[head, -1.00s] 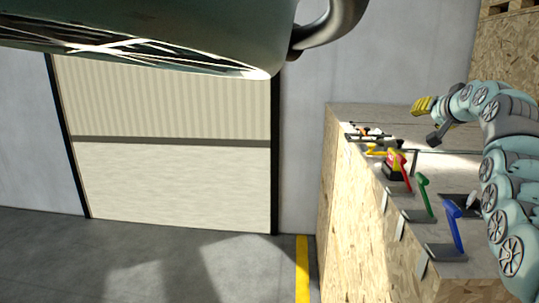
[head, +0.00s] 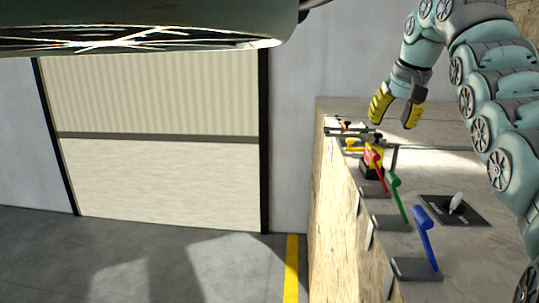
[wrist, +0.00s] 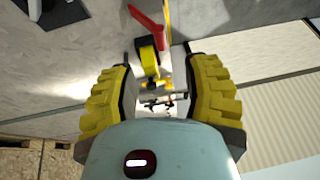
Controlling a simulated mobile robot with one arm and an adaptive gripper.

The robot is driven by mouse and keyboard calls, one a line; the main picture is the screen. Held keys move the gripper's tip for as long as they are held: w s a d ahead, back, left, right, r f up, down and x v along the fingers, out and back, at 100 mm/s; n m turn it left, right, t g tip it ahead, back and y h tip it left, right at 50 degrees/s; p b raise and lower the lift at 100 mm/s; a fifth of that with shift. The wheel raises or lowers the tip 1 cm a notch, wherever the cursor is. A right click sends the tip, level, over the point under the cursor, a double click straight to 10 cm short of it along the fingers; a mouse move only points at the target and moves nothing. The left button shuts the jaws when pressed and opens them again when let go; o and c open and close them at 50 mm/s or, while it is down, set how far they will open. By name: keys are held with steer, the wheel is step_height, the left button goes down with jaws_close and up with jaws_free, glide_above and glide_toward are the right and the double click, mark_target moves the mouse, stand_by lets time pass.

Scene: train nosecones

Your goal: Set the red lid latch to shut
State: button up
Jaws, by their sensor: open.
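The red lid latch (head: 374,164) is a red lever on a small dark base, in a row of coloured levers along the left edge of the wooden bench (head: 345,235). It leans, with its upper end toward the left. In the wrist view the red lever (wrist: 147,22) shows at the top, beyond the fingertips. My gripper (head: 397,120) is open and empty, with its yellow fingers pointing down above the far part of the bench, behind and above the red lever. In the wrist view its two fingers (wrist: 157,62) are spread apart. Nothing touches the latch.
A green lever (head: 397,199) and a blue lever (head: 426,240) stand nearer than the red one. A yellow part (head: 354,146) lies just beyond it. A white toggle (head: 456,201) on a dark plate sits to the right. A shutter door (head: 160,150) is at left.

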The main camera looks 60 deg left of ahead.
mark_target(376, 152)
steer(key=p+x, duration=0.9)
steer(key=p, duration=0.1)
steer(key=shift+w+a+f, duration=0.15)
steer(key=shift+a+f, duration=0.15)
steer(key=shift+w+a+f+p, duration=0.1)
steer(key=shift+a+f+p, duration=0.1)
steer(key=shift+f+p, duration=0.35)
steer(key=shift+f, duration=0.15)
jaws_close()
